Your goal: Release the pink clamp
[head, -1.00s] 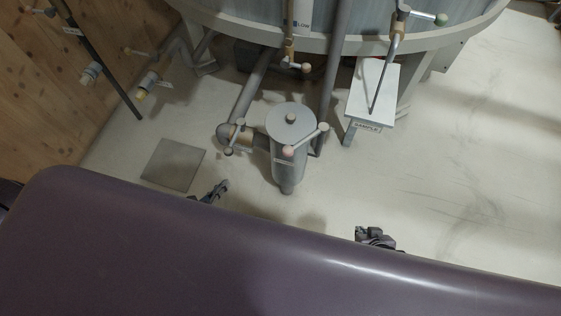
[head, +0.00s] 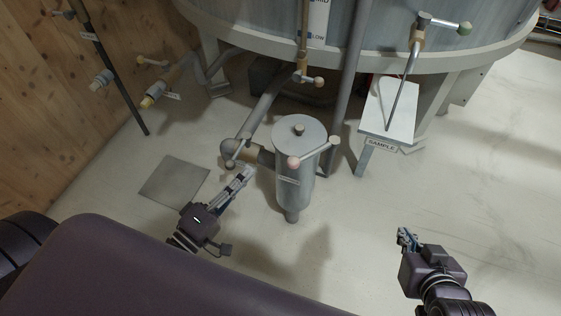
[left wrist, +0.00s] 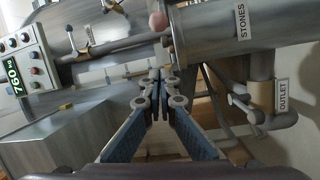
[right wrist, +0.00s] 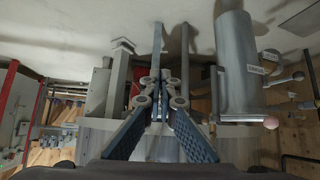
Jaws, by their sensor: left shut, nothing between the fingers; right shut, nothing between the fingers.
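The pink clamp knob (head: 293,163) is the pink ball on a lever at the top front of the grey stones canister (head: 294,190). The lever runs across the canister's lid edge to a pale knob at the right. The pink ball also shows in the left wrist view (left wrist: 158,21), beyond the fingers, and in the right wrist view (right wrist: 270,122). My left gripper (head: 248,173) is shut and empty, left of the canister and apart from the pink ball. My right gripper (head: 402,236) is shut and empty over the floor at the lower right, far from the clamp.
A pipe with an outlet valve (head: 233,150) joins the canister's left side. The big round tank (head: 255,35) stands behind. A sample stand (head: 388,115) is at the right. A flat floor plate (head: 174,180) lies left. Floor at the right is clear.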

